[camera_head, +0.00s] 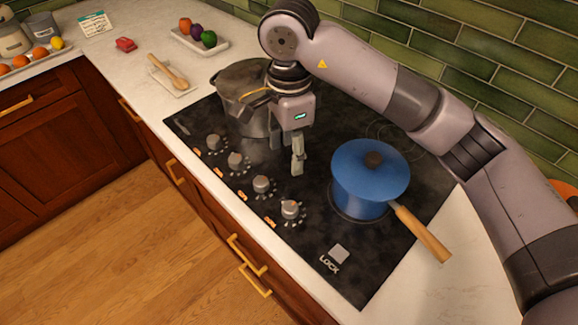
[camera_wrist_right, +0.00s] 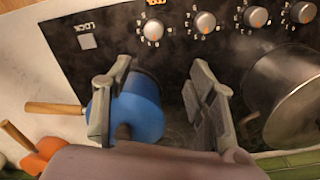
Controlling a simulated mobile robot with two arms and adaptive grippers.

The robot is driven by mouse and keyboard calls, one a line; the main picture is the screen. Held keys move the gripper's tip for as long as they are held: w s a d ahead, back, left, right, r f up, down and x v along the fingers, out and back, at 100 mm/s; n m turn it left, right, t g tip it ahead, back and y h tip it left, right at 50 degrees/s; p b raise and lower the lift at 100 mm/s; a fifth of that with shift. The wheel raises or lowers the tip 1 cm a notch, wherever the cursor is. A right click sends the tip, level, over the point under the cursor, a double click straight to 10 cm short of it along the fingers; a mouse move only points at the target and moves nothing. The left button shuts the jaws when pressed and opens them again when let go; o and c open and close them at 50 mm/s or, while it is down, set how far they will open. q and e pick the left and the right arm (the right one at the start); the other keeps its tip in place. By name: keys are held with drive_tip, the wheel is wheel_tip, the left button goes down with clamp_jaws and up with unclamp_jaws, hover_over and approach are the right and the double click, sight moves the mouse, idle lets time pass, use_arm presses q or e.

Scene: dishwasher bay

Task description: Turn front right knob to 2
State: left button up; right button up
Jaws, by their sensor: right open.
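A row of silver knobs runs along the front edge of the black cooktop (camera_head: 335,270). The knob closest to the LOCK pad (camera_head: 290,209) is at the right end of the row. In the right wrist view this same knob (camera_wrist_right: 152,30) is at the left end, ringed by white marks; its setting is too small to read. My right gripper (camera_head: 297,168) points down above the cooktop, behind the knob row and left of the blue pot. In the right wrist view its fingers (camera_wrist_right: 160,68) are spread with nothing between them, apart from the knobs. My left gripper is not in view.
A blue lidded pot (camera_head: 361,190) with a wooden handle stands right of my right gripper. A steel pot (camera_head: 239,112) stands at the left rear. The LOCK pad (camera_head: 339,253) is near the cooktop's right front. A wooden spoon (camera_head: 170,75) lies on the left counter.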

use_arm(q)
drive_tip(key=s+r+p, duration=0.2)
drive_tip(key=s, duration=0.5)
use_arm(e)
hover_over(290, 206)
drive_tip(key=f+p, duration=0.1)
drive_tip(key=f, duration=0.7)
drive_tip(key=shift+s+f, duration=0.2)
wheel_tip(290, 206, down, 5)
drive_tip(key=shift+d+p, duration=0.1)
drive_tip(key=shift+p, duration=0.55)
wheel_tip(290, 206, down, 3)
drive_tip(key=shift+w+r+p, duration=0.1)
drive_tip(key=shift+p, duration=0.2)
drive_tip(key=shift+f, duration=0.2)
drive_tip(key=c, duration=1.2)
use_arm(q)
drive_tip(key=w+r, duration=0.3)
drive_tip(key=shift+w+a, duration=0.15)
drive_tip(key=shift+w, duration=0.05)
use_arm(e)
drive_tip(key=shift+o, duration=0.2)
